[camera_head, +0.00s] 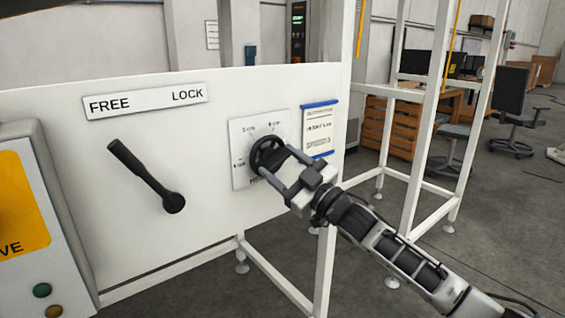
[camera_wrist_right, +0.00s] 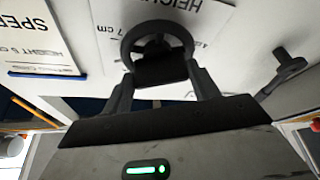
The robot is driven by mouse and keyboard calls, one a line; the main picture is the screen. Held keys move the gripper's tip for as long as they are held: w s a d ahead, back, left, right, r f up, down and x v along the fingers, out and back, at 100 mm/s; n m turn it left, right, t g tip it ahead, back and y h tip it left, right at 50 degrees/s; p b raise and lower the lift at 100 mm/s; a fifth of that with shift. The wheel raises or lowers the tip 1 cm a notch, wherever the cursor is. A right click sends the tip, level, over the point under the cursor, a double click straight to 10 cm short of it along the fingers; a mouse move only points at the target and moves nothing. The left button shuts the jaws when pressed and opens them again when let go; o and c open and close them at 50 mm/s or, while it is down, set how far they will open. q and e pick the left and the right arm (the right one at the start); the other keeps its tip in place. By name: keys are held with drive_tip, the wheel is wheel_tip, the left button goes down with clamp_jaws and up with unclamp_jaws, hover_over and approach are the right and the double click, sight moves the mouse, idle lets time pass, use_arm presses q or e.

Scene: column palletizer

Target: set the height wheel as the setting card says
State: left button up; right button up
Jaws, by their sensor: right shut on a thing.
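The dark round height wheel (camera_head: 266,146) stands on a white dial plate (camera_head: 241,172) on the machine's front panel. The plate carries cm marks. My right gripper (camera_head: 274,161) is shut on the wheel, with one finger on each side of it. The right wrist view shows the wheel (camera_wrist_right: 155,31) between the two fingertips. The setting card (camera_head: 319,128), edged in blue, hangs just right of the plate. In the right wrist view the card (camera_wrist_right: 40,45) shows part of a HEIGHT line that seems to read 5. The wheel's present setting cannot be told. My left gripper is out of view.
A black lever (camera_head: 145,175) sits left of the plate, below a FREE/LOCK label (camera_head: 146,101). A yellow-fronted box (camera_head: 24,205) with buttons is at the far left. White frame posts (camera_head: 425,130) stand to the right, with open floor around them.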

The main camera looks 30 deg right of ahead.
drive_tip(key=n+g+y+p, duration=0.1)
drive_tip(key=n, duration=0.2)
drive_tip(key=n+g+y+p, duration=0.1)
drive_tip(key=n, duration=0.3)
drive_tip(key=shift+d+r, duration=0.1)
drive_tip(key=shift+n, duration=0.3)
drive_tip(key=o, duration=1)
drive_tip(key=shift+s+d+f, duration=0.15)
drive_tip(key=shift+s+f, duration=0.1)
drive_tip(key=shift+s, duration=0.1)
drive_tip(key=v, duration=1.5)
drive_tip(key=shift+d+r, duration=0.2)
